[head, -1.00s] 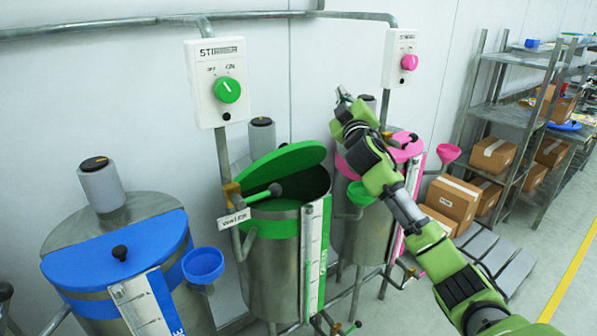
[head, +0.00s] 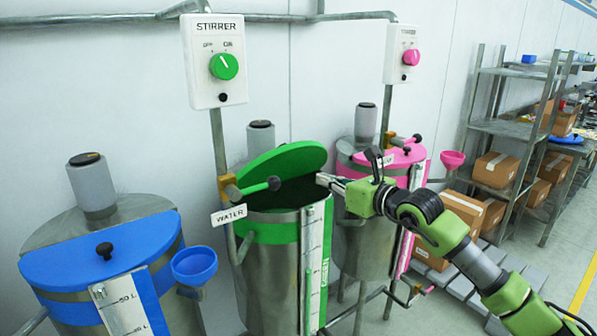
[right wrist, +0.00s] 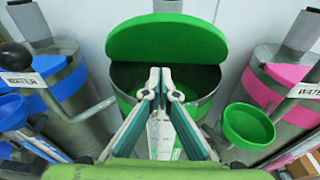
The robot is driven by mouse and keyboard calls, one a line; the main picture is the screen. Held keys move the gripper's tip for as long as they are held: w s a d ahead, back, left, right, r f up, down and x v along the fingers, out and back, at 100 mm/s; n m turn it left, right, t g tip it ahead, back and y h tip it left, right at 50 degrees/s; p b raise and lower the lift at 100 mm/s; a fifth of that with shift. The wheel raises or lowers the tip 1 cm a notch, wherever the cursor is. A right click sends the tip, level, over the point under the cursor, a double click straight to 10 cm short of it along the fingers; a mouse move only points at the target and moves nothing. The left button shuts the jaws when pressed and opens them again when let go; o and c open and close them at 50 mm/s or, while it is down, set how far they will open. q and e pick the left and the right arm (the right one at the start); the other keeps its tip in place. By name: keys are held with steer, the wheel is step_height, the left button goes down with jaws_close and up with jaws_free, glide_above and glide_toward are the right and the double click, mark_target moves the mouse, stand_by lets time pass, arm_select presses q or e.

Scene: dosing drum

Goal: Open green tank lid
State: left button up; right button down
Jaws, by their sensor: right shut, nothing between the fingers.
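The green tank (head: 272,278) stands in the middle of the head view. Its green lid (head: 285,165) is tilted up at the back and the dark inside of the tank shows below it. In the right wrist view the raised lid (right wrist: 166,38) stands behind the open mouth. My right gripper (head: 322,178) is shut and empty, at the right side of the tank's opening in the head view. In the right wrist view its fingertips (right wrist: 160,70) appear in front of the opening, below the lid. My left gripper is not in view.
A blue-lidded tank (head: 100,252) stands to the left and a pink-lidded tank (head: 365,155) to the right. A green funnel (right wrist: 248,126) is close to the right gripper. Stirrer boxes (head: 215,62) hang on the wall. Shelves and cartons (head: 495,170) stand at the right.

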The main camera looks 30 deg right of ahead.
steer(key=p, duration=0.4)
glide_toward(290, 161)
steer(key=f, duration=0.1)
steer(key=w+f, duration=0.1)
steer(key=w, duration=0.1)
steer(key=shift+w+a+f+h, duration=0.15)
steer(key=shift+a+f+h, duration=0.15)
steer(key=shift+f, duration=0.1)
steer(key=shift+w+a+r+p, duration=0.1)
steer(key=shift+w+r+p, duration=0.35)
steer(key=shift+w, duration=0.4)
steer(key=shift+w+a+r+p, duration=0.1)
steer(key=shift+w+r+p, duration=0.35)
steer(key=shift+w, duration=0.4)
steer(key=shift+r, duration=0.1)
